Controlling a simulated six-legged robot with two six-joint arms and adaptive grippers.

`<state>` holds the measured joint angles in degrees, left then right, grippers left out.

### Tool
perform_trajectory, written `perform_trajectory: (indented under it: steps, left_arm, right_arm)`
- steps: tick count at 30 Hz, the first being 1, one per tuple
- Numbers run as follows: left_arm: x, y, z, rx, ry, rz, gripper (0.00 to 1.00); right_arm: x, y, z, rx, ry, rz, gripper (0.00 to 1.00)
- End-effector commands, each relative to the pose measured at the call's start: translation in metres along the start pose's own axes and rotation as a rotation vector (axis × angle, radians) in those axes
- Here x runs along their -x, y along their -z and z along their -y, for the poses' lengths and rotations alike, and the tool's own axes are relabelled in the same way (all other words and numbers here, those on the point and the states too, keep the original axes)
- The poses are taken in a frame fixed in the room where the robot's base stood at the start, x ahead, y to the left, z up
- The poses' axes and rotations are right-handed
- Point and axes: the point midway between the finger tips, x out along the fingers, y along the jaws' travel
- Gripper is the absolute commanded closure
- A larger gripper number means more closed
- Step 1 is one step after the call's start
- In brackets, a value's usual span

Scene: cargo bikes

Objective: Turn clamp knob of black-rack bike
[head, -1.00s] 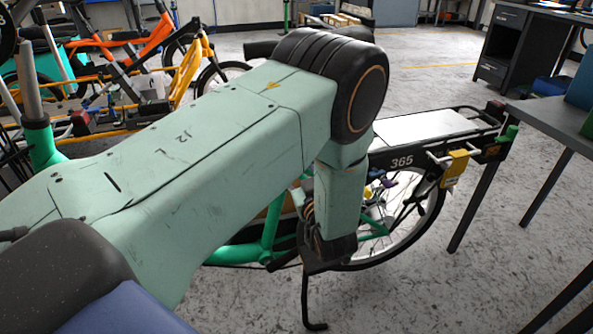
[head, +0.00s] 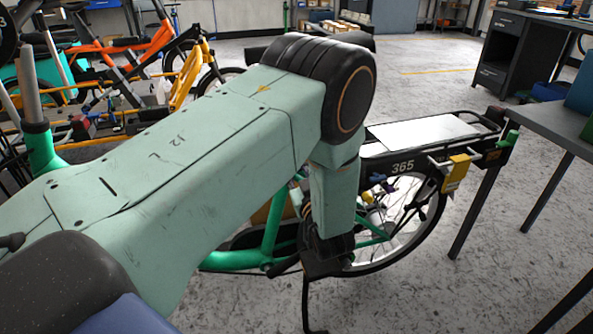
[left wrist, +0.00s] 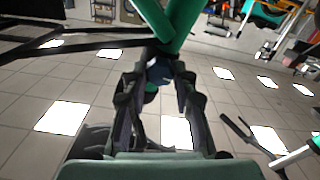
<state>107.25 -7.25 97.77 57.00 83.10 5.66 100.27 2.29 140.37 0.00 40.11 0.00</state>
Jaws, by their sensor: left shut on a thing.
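The black-rack bike has a black rear rack (head: 473,128) marked 365 with a pale top panel, and a green frame (head: 272,225). My left arm crosses the head view and hides much of this bike; its wrist end (head: 328,255) points down beside the frame, with the fingers hidden. In the left wrist view, my left gripper (left wrist: 160,80) has both fingers closed in around a small dark bluish piece, apparently the clamp knob (left wrist: 161,72), just below where green tubes (left wrist: 168,30) meet. The knob's shape is mostly covered by the fingers. My right gripper is out of view.
A dark table (head: 560,125) stands close to the rack's right end. Orange and yellow bikes (head: 190,80) stand at the back left. A black desk (head: 510,55) is at the back right. Grey floor is open behind the rack.

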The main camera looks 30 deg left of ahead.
Motion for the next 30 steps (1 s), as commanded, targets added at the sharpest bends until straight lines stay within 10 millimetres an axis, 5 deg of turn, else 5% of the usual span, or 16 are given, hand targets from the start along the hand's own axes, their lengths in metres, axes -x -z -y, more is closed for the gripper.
perform_trajectory:
  steps: [14,30]
  left_arm:
    - [0.000,0.001,0.000,-0.061,0.000,0.001,1.00]
    - [0.001,0.001,-0.001,-0.511,0.000,0.003,1.00]
  right_arm:
    - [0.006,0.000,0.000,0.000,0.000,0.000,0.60]
    - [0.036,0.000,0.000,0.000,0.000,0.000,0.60]
